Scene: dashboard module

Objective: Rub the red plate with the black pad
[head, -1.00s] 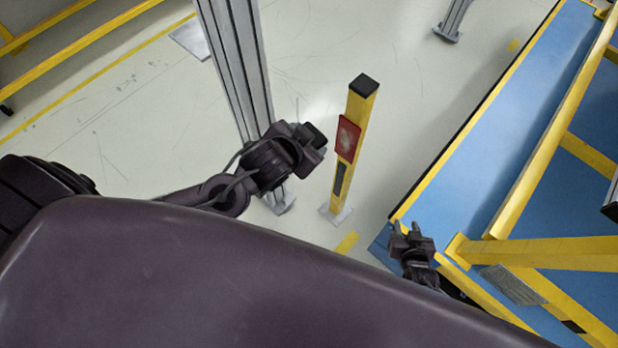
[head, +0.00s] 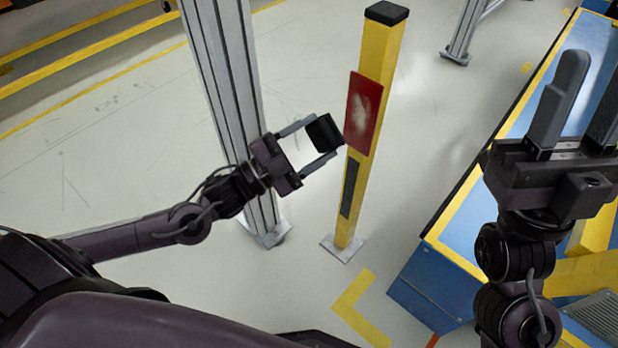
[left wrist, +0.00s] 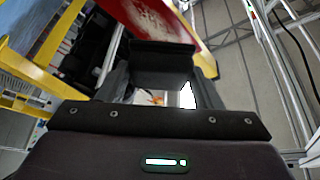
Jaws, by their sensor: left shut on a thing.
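The red plate (head: 356,128) with a pale smear is fixed to the upper part of a yellow post (head: 380,60). My left gripper (head: 327,146) is shut on the black pad (head: 323,133), just left of the plate. In the left wrist view the black pad (left wrist: 160,62) is between the fingers, and the red plate (left wrist: 205,20) with its white smear is close beyond it. I cannot tell whether pad and plate touch. My right gripper (head: 584,105) is at the right, its fingers apart and nothing between them.
The yellow post stands on a metal foot (head: 342,247) and has a dark strip (head: 351,190) below the plate. A grey metal column (head: 228,90) stands behind my left arm. A blue platform with yellow edges (head: 450,245) is at the right. The floor between is mostly open.

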